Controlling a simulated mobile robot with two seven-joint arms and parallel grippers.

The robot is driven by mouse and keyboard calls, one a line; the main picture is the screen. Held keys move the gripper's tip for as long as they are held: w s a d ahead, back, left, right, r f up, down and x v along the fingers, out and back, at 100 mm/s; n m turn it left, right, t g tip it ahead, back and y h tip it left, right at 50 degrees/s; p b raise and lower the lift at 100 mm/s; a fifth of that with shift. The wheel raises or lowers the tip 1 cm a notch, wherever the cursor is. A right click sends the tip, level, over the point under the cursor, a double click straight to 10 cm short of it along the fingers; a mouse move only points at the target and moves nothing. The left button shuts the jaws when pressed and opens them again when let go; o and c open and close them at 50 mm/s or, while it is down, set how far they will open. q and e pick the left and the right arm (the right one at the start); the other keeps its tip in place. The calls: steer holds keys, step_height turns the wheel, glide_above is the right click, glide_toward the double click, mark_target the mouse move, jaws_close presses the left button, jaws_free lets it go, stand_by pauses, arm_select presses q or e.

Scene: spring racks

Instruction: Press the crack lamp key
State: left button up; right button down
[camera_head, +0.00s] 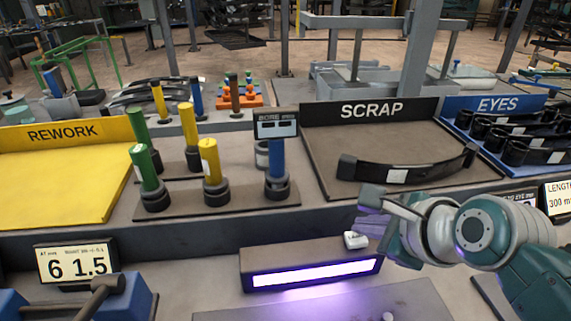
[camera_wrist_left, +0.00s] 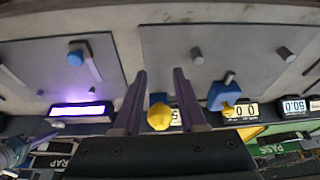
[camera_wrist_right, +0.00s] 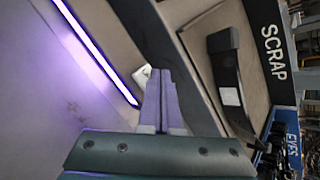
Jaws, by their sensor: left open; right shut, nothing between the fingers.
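The crack lamp (camera_head: 312,274) is a dark box on the bench front with a lit violet strip. Its strip also shows in the right wrist view (camera_wrist_right: 95,50). The small white key (camera_head: 355,240) sits on the lamp's top at the right end; in the right wrist view the key (camera_wrist_right: 141,75) lies just left of my fingertips. My right gripper (camera_head: 368,222) is shut and empty, close beside and above the key; I cannot tell whether it touches. My left gripper (camera_wrist_left: 158,75) is open and empty; it is outside the head view.
Behind the lamp, a SCRAP tray (camera_head: 400,150) holds a black leaf spring (camera_head: 425,172). A yellow REWORK tray (camera_head: 60,180) is at left, with coloured posts (camera_head: 210,160) beside it. An EYES tray (camera_head: 500,105) is at right. A display (camera_head: 76,262) stands front left.

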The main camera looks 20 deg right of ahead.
mark_target(362, 242)
stand_by(0.4)
steer(key=shift+f, duration=0.6)
stand_by(0.3)
steer(key=shift+r+p, duration=0.6)
steer(key=shift+p, duration=0.05)
step_height(362, 242, up, 6)
steer(key=p, duration=0.7)
steer(key=shift+r, duration=0.1)
